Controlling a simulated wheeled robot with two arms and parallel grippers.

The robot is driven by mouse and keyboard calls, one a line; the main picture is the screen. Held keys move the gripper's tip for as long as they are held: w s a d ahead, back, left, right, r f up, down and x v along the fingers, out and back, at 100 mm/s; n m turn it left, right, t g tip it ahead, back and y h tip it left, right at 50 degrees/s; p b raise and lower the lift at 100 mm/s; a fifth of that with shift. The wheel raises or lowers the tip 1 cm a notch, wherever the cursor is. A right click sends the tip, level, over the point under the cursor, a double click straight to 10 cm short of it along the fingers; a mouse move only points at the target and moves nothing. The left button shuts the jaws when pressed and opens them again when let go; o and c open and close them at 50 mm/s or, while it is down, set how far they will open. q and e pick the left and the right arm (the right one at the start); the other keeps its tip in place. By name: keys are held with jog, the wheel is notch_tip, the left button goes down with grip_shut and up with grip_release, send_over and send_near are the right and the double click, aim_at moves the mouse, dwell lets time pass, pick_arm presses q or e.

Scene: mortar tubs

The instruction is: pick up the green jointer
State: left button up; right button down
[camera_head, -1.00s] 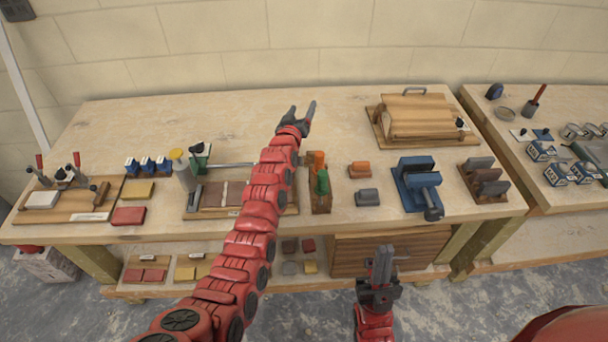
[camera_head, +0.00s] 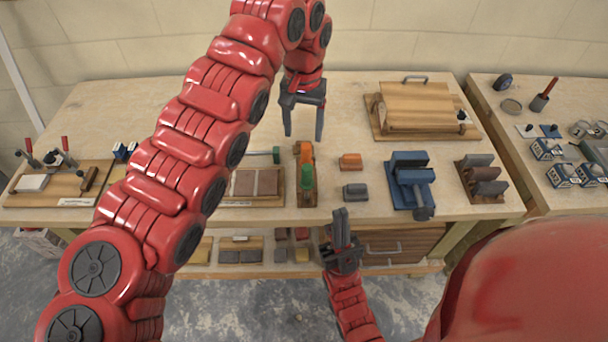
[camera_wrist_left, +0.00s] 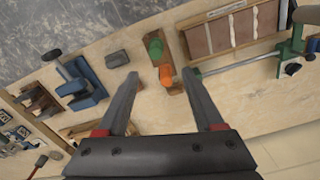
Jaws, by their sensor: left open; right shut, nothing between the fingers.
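The green jointer (camera_head: 307,177) stands in a narrow wooden holder (camera_head: 307,198) on the workbench, just in front of an orange tool (camera_head: 304,152) in the same holder. In the left wrist view, the green jointer (camera_wrist_left: 155,47) lies beyond my fingertips and the orange tool (camera_wrist_left: 166,76) shows between them. My left gripper (camera_head: 304,136) points down, open and empty, behind and above the holder, apart from the jointer. My right gripper (camera_head: 341,226) is shut and empty at the bench's front edge.
Right of the holder are an orange block (camera_head: 350,161), a grey block (camera_head: 355,191) and a blue vise (camera_head: 410,182). Left is a board with brown bricks (camera_head: 255,184). A wooden press (camera_head: 418,108) stands at back right. My left arm hides much of the left bench.

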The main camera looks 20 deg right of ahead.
aim_at(307, 167)
pick_arm(q)
notch_tip(307, 167, down, 10)
jog(key=p, duration=0.2)
jog(key=shift+d+f+p, duration=0.1)
jog(key=shift+f+p, duration=0.1)
jog(key=shift+p, duration=0.2)
jog(key=shift+d+f+p, duration=0.1)
jog(key=shift+f+p, duration=0.3)
jog(key=shift+p, duration=0.05)
jog(key=f, duration=0.1)
jog(key=f+p, duration=0.1)
jog(key=f, duration=0.1)
jog(key=f+p, duration=0.1)
jog(key=shift+d+f, duration=0.2)
jog(key=shift+d, duration=0.1)
jog(key=shift+f, duration=0.1)
grip_shut()
